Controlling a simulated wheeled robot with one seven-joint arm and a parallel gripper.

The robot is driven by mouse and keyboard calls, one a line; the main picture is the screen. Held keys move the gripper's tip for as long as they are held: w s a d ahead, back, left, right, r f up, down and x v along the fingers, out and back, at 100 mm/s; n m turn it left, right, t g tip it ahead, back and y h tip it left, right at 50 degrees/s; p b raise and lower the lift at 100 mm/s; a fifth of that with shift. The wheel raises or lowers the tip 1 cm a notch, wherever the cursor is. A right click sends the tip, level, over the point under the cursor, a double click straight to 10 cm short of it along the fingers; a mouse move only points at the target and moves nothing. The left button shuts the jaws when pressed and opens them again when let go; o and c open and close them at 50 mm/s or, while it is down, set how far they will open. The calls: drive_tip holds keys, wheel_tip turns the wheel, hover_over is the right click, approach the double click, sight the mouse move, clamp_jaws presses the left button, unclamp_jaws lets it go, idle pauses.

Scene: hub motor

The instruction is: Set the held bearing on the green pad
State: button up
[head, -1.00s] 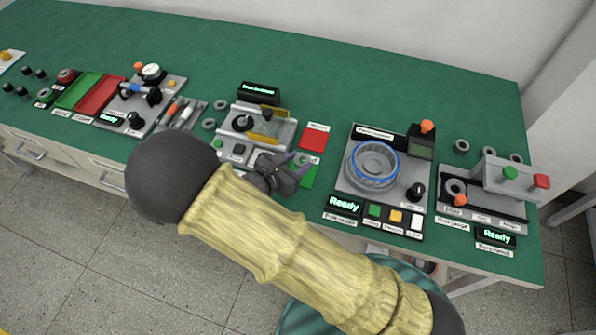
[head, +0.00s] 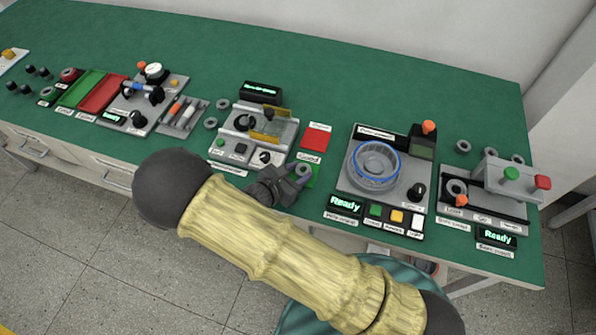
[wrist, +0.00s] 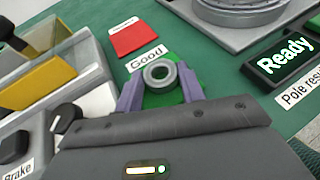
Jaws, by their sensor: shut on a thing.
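The bearing (wrist: 159,75) is a small grey ring held between the purple fingertips of my gripper (wrist: 160,90) in the wrist view. The green pad (wrist: 172,96) is directly behind and beneath the bearing in that view, next to the "Good" label. I cannot tell whether the bearing touches the pad. In the head view my gripper (head: 302,175) is over the green pad (head: 313,178), and its dark body hides part of the pad's left side. The bearing (head: 303,169) shows only as a small grey shape there.
A red pad (head: 316,137) lies just beyond the green one. A station with a yellow guard (head: 270,125) stands to the left. A fixture with a blue-rimmed ring (head: 374,165) stands to the right. Loose bearings (head: 210,122) lie on the green bench.

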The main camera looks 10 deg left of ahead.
drive_tip(key=shift+f, duration=0.1)
drive_tip(key=o, duration=1)
drive_tip(key=shift+c, duration=0.2)
drive_tip(key=b+v, duration=0.1)
drive_tip(key=v, duration=1.1)
